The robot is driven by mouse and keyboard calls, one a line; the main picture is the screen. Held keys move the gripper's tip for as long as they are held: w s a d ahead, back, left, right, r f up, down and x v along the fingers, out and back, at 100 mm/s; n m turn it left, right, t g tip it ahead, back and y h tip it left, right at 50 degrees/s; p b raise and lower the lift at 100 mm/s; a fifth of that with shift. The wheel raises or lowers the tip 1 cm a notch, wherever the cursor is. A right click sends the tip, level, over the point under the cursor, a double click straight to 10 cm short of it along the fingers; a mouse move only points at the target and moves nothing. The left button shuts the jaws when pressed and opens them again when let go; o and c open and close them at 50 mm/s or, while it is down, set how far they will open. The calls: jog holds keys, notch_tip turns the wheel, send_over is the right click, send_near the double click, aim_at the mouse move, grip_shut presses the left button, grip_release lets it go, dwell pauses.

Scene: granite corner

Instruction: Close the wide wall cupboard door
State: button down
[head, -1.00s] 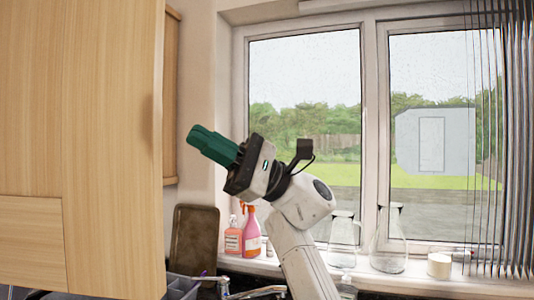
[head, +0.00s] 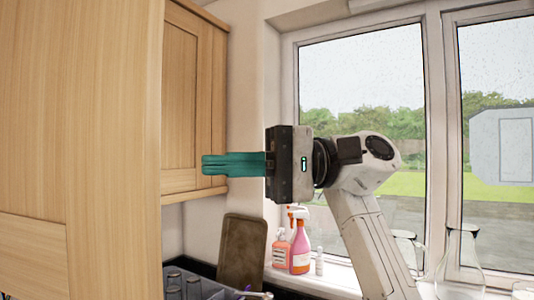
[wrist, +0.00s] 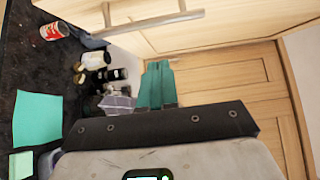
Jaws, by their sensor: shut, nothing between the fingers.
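A large pale wood door panel (head: 80,120) stands close at the left of the head view, its free edge towards the window; it looks like the wide wall cupboard door standing open. In the wrist view a wood door with a metal bar handle (wrist: 150,22) shows at the top, probably the same door. My gripper (head: 204,164) has its green fingers shut and empty, pointing left. Its tips show a little right of the door's edge in the head view, with a gap between. In the wrist view the fingers (wrist: 155,66) end just below the handled door. Contact is not visible.
A framed cupboard door (head: 194,90) sits farther back, behind the fingers. Bottles and a can (wrist: 54,31) stand on the dark worktop.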

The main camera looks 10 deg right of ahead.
jog(key=s+a, duration=0.1)
jog(key=s+a+p, duration=0.1)
jog(key=s+a, duration=0.1)
jog(key=shift+s+a, duration=0.15)
jog(key=shift+s, duration=0.1)
jog(key=shift+s+f, duration=0.1)
